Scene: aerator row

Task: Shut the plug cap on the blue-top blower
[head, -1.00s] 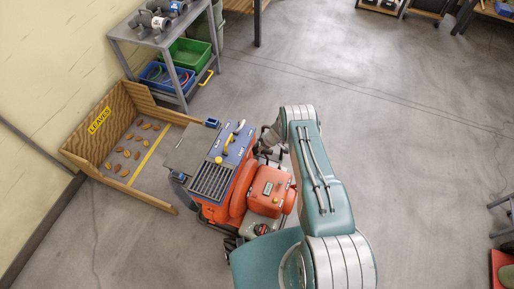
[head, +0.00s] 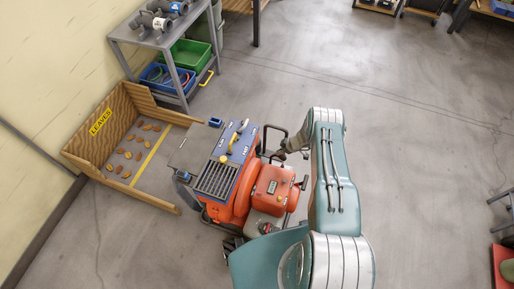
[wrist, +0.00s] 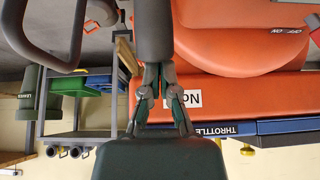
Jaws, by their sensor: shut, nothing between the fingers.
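The blue-top blower (head: 228,178) stands left of my arm in the head view, with an orange body and a blue top panel. Its orange housing fills the upper right of the wrist view (wrist: 235,95), beside a blue edge lettered THROTTLE. I cannot pick out the plug cap for certain in either view. My gripper (head: 284,152) is at the blower's right side, near its dark handle frame, partly hidden by my arm. In the wrist view my gripper (wrist: 161,78) is shut and empty, its tips by a thick dark grey bar; contact cannot be told.
A wooden LEAVES bin (head: 135,150) stands left of the blower. A grey shelf (head: 158,45) with a blue crate (head: 162,78) and a green crate (head: 192,55) stands behind. The floor to the right is mostly clear.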

